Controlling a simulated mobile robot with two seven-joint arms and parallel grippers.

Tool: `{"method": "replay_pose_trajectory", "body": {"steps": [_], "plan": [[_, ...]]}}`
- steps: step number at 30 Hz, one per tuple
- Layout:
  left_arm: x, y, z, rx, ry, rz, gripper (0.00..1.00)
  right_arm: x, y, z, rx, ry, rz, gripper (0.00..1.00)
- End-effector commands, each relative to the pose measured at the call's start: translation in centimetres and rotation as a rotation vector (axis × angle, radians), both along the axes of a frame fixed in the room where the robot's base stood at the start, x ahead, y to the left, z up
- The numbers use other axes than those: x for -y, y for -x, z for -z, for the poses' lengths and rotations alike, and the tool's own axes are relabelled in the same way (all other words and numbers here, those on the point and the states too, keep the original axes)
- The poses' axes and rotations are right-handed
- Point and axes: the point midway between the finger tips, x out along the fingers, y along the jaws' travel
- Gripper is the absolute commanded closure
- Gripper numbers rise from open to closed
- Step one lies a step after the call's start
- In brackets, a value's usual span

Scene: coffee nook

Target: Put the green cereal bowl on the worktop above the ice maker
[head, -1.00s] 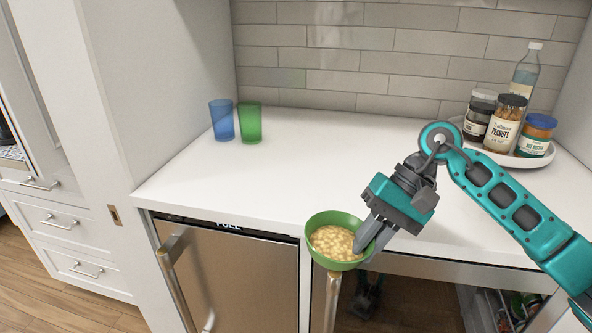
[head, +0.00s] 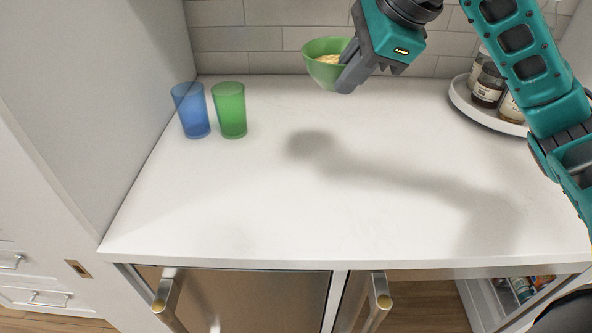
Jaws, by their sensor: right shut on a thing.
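The green cereal bowl (head: 323,67) with pale cereal in it is held in the air over the white worktop (head: 240,205). My right gripper (head: 347,76) is shut on the bowl's right side. The bowl is apart from the worktop, and a dark shadow lies on the surface below it. The ice maker (head: 255,298) has a brownish metal front below the worktop's left part; only its upper part shows. My left gripper is not in view.
A blue cup (head: 191,111) and a green cup (head: 230,110) stand at the back left of the worktop. A round tray (head: 464,98) with jars is at the back right, partly hidden by my right arm. The worktop's middle and front are clear.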

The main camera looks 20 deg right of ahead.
Motion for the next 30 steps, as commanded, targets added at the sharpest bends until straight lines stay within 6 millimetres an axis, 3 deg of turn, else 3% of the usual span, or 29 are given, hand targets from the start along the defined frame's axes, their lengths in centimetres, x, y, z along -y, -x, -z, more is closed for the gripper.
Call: {"method": "replay_pose_trajectory", "body": {"steps": [5, 21, 30], "plan": [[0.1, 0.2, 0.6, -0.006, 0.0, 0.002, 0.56, 0.1, 0.1, 1.6, -0.008, -0.001, 0.03, 1.0], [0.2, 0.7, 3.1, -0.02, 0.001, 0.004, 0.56, 0.0, 0.2, 13.7, -0.008, -0.004, 0.026, 1.0], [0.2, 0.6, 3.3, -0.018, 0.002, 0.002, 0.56, 0.1, 0.1, 16.7, -0.005, -0.003, 0.026, 1.0]]}}
